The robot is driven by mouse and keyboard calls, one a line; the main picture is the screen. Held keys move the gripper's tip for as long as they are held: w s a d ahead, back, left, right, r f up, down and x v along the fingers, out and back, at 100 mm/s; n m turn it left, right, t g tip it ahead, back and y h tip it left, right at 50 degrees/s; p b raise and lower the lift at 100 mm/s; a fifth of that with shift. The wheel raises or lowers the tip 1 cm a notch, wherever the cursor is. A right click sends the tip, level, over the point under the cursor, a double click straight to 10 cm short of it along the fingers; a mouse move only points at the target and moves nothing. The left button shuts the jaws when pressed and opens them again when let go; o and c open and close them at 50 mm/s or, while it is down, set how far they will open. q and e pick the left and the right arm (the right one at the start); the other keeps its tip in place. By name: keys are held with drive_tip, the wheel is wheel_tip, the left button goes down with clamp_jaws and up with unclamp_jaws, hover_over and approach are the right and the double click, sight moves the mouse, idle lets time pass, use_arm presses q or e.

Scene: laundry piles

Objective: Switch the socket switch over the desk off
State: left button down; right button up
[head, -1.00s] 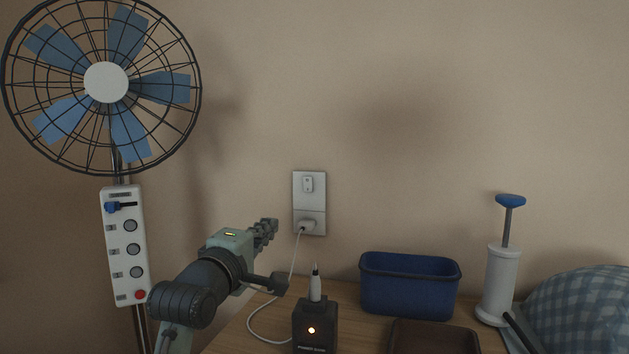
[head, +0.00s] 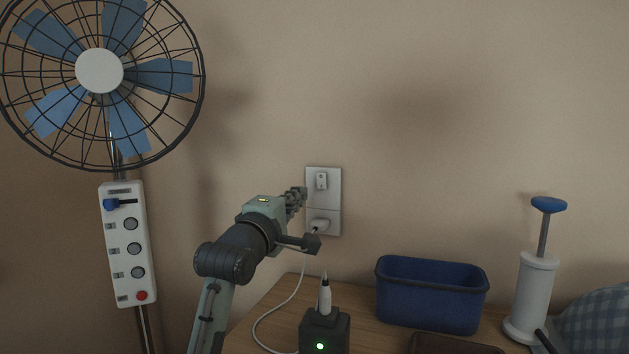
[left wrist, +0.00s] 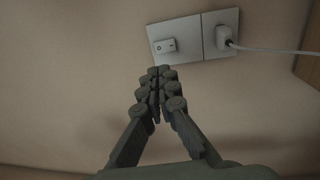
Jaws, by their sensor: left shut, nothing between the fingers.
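A white plug (head: 319,226) sits in the lower half. In the left wrist view the switch (left wrist: 164,46) is on the left half of the plate, just beyond my fingertips. My left gripper (head: 302,191) is shut and empty, its tips at the plate's left edge, a little below and left of the switch. I cannot tell whether they touch the plate. My right gripper is out of view.
A wooden desk (head: 272,309) holds a black charger box (head: 325,330) with a green light and a white-tipped device, a blue bin (head: 431,294) and a white pump (head: 534,293). A white cable hangs from the plug. A fan (head: 99,72) stands left.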

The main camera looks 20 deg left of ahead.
sight(319, 176)
use_arm(q)
drive_tip(key=w, duration=0.6)
drive_tip(key=w+r+p, duration=0.1)
drive_tip(key=w, duration=0.3)
drive_tip(key=shift+d, duration=0.1)
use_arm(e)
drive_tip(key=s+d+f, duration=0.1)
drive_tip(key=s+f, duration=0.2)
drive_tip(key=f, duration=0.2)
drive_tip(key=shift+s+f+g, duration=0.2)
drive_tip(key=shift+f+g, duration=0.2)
use_arm(q)
drive_tip(key=shift+r, duration=0.1)
drive_tip(key=shift+w+d+r, duration=0.1)
drive_tip(key=shift+w+r, duration=0.05)
drive_tip(key=shift+w, duration=0.1)
